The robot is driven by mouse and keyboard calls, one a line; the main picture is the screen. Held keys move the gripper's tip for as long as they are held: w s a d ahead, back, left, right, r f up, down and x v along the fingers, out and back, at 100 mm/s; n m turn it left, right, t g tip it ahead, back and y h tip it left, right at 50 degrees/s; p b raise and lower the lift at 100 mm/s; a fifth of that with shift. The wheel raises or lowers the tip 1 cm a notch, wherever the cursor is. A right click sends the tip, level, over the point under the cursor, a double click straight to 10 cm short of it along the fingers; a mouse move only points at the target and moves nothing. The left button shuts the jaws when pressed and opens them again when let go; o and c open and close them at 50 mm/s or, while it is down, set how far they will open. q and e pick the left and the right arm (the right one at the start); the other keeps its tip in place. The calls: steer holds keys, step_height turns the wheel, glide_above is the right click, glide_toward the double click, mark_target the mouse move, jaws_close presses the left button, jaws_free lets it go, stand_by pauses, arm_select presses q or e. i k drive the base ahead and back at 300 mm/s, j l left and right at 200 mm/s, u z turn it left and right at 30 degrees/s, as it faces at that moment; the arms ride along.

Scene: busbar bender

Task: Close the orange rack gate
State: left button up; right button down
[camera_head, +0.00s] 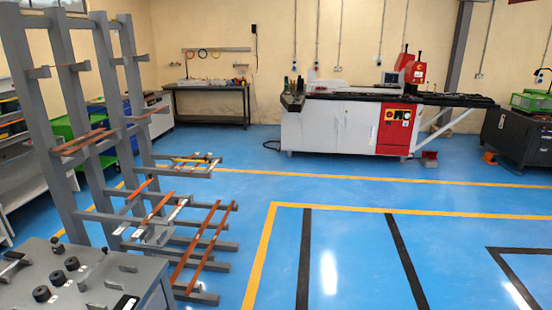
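A tall grey rack (72,105) stands at the left, with several uprights and horizontal arms. Orange-brown bars (204,240) lie across its lower arms, and another orange-brown bar (82,142) lies higher up. I cannot make out a distinct orange gate, or whether one stands open or closed. Neither of my grippers is in view.
A grey bench top with black knobs (72,263) fills the lower left corner. A white and red machine (345,127) stands at the back, right of a dark table (208,87). A black cabinet (517,137) stands far right. The blue floor in the middle is clear.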

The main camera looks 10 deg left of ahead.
mark_target(126, 200)
steer(key=i, duration=1.2)
steer(key=i+l+u, duration=0.1)
steer(key=i, duration=1.1)
steer(key=i+u, duration=0.4)
steer(key=i+l+u, duration=0.1)
steer(key=u, duration=0.35)
steer(key=i+l+u, duration=0.25)
steer(key=u, duration=0.15)
steer(key=i+l+u, duration=0.45)
steer(key=l+u, duration=0.25)
steer(key=u, duration=0.15)
steer(key=i+l+u, duration=0.2)
steer(key=u, duration=0.25)
steer(key=i+l+u, duration=0.2)
steer(key=u, duration=0.2)
steer(key=i+l+u, duration=0.1)
steer(key=l+u, duration=0.35)
steer(key=i+l+u, duration=0.1)
steer(key=l+u, duration=0.15)
steer(key=u, duration=0.15)
steer(key=l+u, duration=0.45)
steer(key=j, duration=0.1)
